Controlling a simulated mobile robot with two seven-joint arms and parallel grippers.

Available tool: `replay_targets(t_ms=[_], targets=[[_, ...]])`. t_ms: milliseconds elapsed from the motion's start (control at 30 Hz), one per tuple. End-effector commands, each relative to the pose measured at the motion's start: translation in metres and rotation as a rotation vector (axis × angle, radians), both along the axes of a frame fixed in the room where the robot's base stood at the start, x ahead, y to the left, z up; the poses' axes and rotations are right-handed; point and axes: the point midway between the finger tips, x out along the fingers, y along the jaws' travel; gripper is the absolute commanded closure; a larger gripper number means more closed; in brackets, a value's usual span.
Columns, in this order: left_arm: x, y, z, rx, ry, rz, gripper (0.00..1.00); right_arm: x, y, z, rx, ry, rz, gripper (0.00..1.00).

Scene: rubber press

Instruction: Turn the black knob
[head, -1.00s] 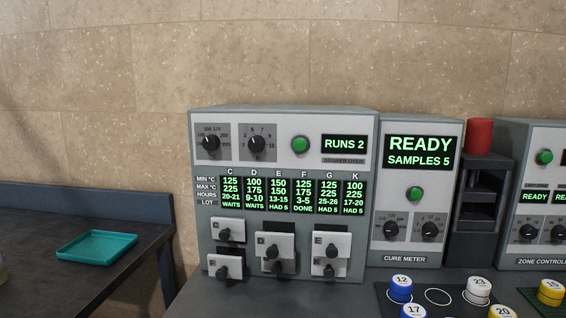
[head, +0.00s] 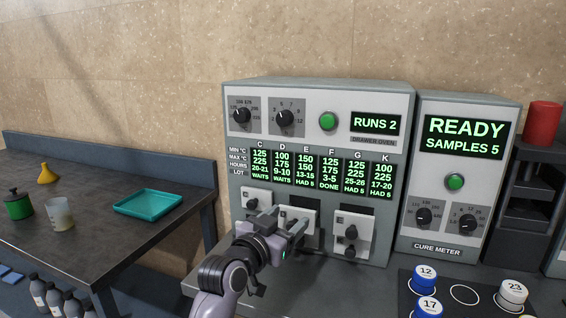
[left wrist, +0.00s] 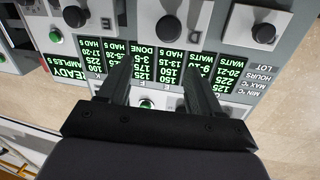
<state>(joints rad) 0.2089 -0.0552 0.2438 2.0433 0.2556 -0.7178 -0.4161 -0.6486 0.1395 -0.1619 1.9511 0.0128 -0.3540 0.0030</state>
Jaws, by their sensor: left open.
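The drawer oven (head: 318,94) carries two black dial knobs at its top left, a left knob (head: 241,116) and a right knob (head: 284,119), both with white pointer marks. Its drawers below also bear small black knobs, such as the upper right drawer knob (head: 350,232). The cure meter has two more black knobs, a left one (head: 424,216) and a right one (head: 467,222). My left gripper (head: 284,226) is open and empty in front of the middle drawers, below the dials, partly hiding them. In the left wrist view, upside down, its fingers (left wrist: 158,88) point at the screen and drawers. My right gripper is out of view.
The cure meter (head: 448,247) stands right of the oven. Sample cups, including a blue-sided one (head: 425,277), stand on a black mat at front right. A side table at left holds a teal tray (head: 148,204), a beaker (head: 59,213) and a green container (head: 18,205).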

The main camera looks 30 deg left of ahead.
Motion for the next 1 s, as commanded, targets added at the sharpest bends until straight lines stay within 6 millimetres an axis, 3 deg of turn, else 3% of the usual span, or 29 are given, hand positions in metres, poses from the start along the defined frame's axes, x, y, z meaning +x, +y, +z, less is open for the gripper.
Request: replay_targets(t_ms=[33,100,200,300,567,1000], targets=[[0.01,0.01,0.03,-0.011,-0.085,0.024,0.36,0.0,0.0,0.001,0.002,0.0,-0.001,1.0],[0.019,0.023,0.065,-0.019,-0.185,0.057,0.36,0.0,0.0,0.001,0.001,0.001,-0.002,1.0],[0.025,0.039,0.104,-0.033,-0.301,0.101,0.36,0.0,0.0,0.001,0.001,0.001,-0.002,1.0],[0.027,0.05,0.13,-0.044,-0.378,0.133,0.36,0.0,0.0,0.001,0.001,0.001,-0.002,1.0],[0.033,0.06,0.151,-0.052,-0.429,0.155,0.36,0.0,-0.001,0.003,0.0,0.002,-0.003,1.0],[0.08,0.07,0.17,-0.052,-0.427,0.153,0.36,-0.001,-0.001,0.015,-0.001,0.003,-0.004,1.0]])
